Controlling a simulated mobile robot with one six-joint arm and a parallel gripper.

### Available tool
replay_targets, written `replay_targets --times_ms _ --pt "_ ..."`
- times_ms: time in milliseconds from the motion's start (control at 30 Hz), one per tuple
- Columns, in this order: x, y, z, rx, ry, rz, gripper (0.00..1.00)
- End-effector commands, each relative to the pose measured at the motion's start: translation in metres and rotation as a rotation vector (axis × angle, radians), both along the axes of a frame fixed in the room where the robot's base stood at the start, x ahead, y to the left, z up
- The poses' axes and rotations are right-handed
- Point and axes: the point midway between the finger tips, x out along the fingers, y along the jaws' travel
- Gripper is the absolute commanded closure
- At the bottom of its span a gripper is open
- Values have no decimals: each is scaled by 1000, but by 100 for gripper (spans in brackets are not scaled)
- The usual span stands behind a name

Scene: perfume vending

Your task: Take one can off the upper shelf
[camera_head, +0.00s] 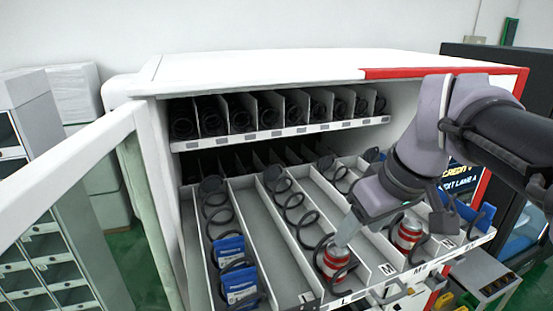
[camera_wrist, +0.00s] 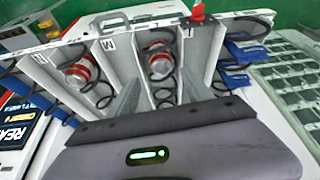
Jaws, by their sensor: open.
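A red-and-white can (camera_head: 337,264) stands inside a black coil in a lane of the pulled-out tray (camera_head: 274,232). In the wrist view this can (camera_wrist: 160,66) is between and just beyond the tips of my open gripper (camera_wrist: 160,90). I cannot tell whether the fingers touch the first can.
Thin lane dividers (camera_head: 305,228) stand close beside the can. Blue packs (camera_head: 236,270) sit in a lane to the left, and more blue items are at the right. A rack of black coils (camera_head: 275,115) hangs above and behind. The open door (camera_head: 80,165) is at the left.

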Motion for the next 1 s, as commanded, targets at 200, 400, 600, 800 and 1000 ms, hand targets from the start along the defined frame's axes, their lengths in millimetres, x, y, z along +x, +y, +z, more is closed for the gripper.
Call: replay_targets --times_ms 200,400,600,800,1000 --pt "23 10 -75 0 1 0 41" --pt "33 15 -93 1 -1 -1 41" --pt "44 21 -122 1 0 0 41" --pt "53 25 -139 0 -2 -1 41" --pt "53 25 -137 0 -2 -1 57"
